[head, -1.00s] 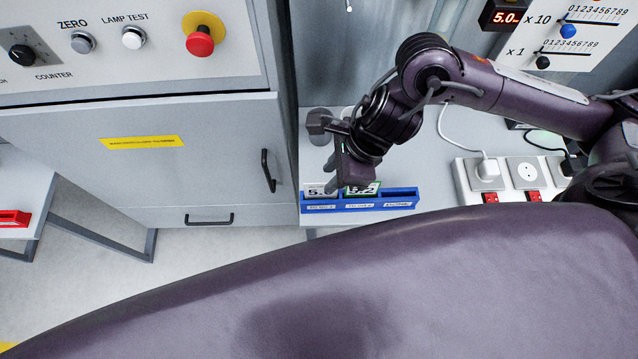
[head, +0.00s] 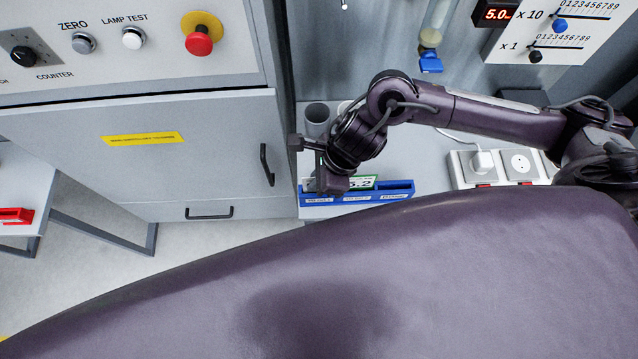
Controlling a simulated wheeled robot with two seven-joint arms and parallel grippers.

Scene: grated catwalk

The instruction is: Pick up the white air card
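A blue rack (head: 398,196) with labelled slots stands on the grey bench. The white air card (head: 308,185) is in its left slot, with only a small part showing beside my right gripper. A green-edged card (head: 363,183) reading "5.2" stands in the middle slot, and the right slot looks empty. My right gripper (head: 324,184) points down at the left part of the rack, in front of the white card. Its fingers overlap in this view, so their gap and any contact with the card are hidden. My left gripper is not in view.
Grey cups (head: 316,119) stand behind the gripper. A socket strip (head: 497,166) lies to the right. A grey cabinet (head: 150,175) with handles stands close on the left. A red item (head: 15,216) is on a far-left table.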

